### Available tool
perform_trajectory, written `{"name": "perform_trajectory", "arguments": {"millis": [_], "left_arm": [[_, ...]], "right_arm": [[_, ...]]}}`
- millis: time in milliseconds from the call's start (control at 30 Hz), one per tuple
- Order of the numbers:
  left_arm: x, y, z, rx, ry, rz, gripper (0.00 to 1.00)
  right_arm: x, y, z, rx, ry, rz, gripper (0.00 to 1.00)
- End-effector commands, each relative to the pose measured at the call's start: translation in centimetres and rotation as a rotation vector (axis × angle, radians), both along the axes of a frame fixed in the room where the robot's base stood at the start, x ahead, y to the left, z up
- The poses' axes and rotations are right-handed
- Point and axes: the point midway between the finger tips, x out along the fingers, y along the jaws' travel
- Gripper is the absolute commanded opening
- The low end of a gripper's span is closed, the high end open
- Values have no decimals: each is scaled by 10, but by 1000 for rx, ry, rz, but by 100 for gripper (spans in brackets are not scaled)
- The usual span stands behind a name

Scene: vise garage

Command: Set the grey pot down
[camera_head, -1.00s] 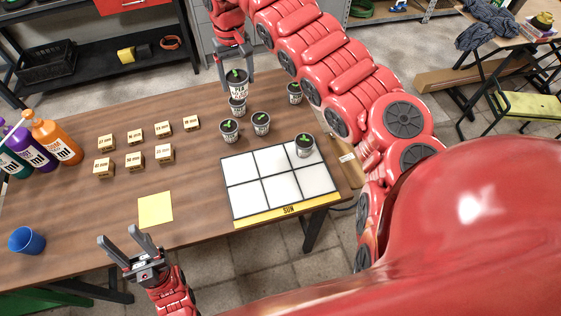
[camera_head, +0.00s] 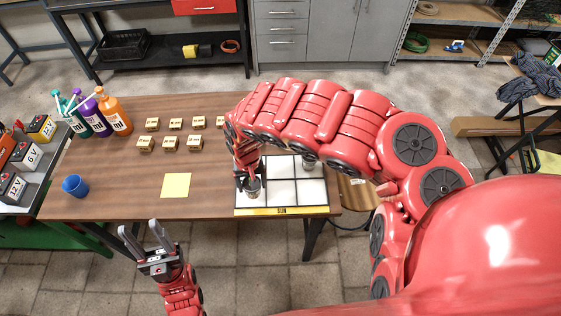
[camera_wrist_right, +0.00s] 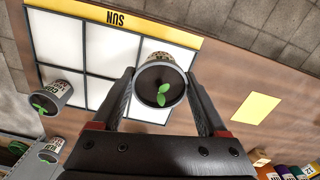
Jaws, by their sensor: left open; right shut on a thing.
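My right gripper (camera_head: 246,172) is shut on the grey pot (camera_head: 253,189), which has dark soil and a green sprout. In the right wrist view the pot (camera_wrist_right: 158,90) sits between the two fingers (camera_wrist_right: 160,78). It is at the front-left cell of the white six-cell tray (camera_head: 283,189) with the yellow SUN strip; I cannot tell whether its base touches. Another pot (camera_head: 308,163) stands in the tray's back-right cell and also shows in the wrist view (camera_wrist_right: 56,94). My left gripper (camera_head: 147,236) is open and empty in front of the table.
A yellow note (camera_head: 176,185) lies left of the tray. More pots, one (camera_wrist_right: 50,150) in the wrist view, stand off the tray; my right arm hides that area in the head view.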

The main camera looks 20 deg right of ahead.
Motion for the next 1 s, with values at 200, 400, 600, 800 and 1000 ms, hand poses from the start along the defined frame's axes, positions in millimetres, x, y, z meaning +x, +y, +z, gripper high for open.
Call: {"name": "perform_trajectory", "arguments": {"millis": [200,400,600,800,1000], "left_arm": [[0,0,-1,0,0,0,50],[0,0,-31,0,1,0,50],[0,0,-27,0,0,0,50],[0,0,-26,0,0,0,50],[0,0,-20,0,0,0,50]], "right_arm": [[-2,-22,-11,2,-2,-28,14],[31,-54,-17,5,-6,-30,14],[43,-64,-14,6,-4,-26,14],[63,-84,-16,10,-2,-26,14],[85,-107,-18,8,-6,-28,14]]}}
